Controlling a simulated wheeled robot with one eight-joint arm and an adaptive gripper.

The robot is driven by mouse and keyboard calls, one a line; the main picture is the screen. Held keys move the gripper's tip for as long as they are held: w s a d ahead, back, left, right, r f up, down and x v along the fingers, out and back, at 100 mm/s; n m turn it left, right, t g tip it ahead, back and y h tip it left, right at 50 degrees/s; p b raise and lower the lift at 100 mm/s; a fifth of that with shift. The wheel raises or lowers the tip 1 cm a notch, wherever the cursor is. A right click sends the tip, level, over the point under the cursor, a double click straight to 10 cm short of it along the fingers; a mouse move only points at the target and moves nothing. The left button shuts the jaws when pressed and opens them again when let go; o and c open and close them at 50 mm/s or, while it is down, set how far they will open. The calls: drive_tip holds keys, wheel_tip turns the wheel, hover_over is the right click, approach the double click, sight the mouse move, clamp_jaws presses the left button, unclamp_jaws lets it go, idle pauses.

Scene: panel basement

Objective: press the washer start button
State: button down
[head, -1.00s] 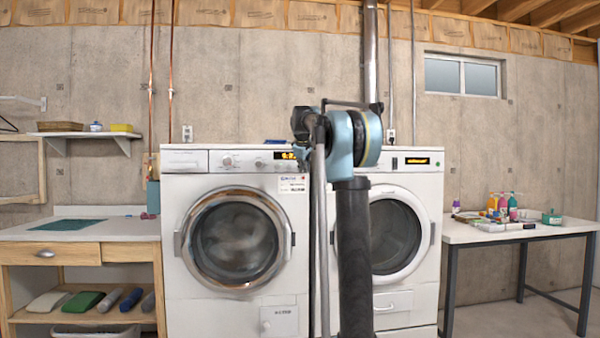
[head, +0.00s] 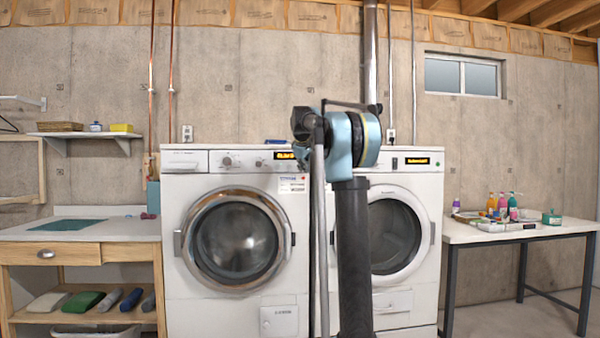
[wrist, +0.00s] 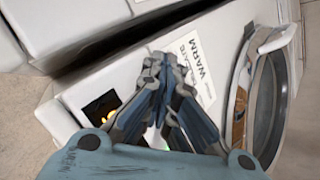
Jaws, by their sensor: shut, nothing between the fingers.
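The washer is probably the left white machine (head: 240,299) with the round chrome-rimmed door, as the task's machine is not clearly labelled. Its control panel has a knob and a lit amber display (head: 284,156), which my arm partly covers in the head view. In the wrist view my gripper (wrist: 156,70) is shut and empty, close over the panel beside the amber display (wrist: 100,107) and the white WARM label (wrist: 195,62). A small green glow (wrist: 165,131) shows between the finger links. I cannot tell whether the fingertips touch the panel. The start button is not clearly visible.
A second white machine (head: 410,306) with its own lit display stands close on the right, partly behind my arm. A wooden-framed counter (head: 110,228) is at left, and a table (head: 470,234) with bottles is at right. Shelves and pipes line the wall.

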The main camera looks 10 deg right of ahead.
drive_tip(key=shift+s, duration=3.3)
drive_tip(key=shift+f, duration=0.1)
drive_tip(key=s+f+m+g+y, duration=0.1)
drive_tip(key=s+f+m+g, duration=0.2)
drive_tip(key=s+f, duration=2)
drive_tip(key=s+a+f+m+g, duration=0.1)
drive_tip(key=s+f+m+g, duration=0.2)
drive_tip(key=s+f, duration=2.1)
drive_tip(key=s+m, duration=0.3)
drive_tip(key=s, duration=0.4)
drive_tip(key=shift+s+f+m+g+y, duration=0.2)
drive_tip(key=shift+m+g+y, duration=0.1)
drive_tip(key=shift+m+y, duration=0.1)
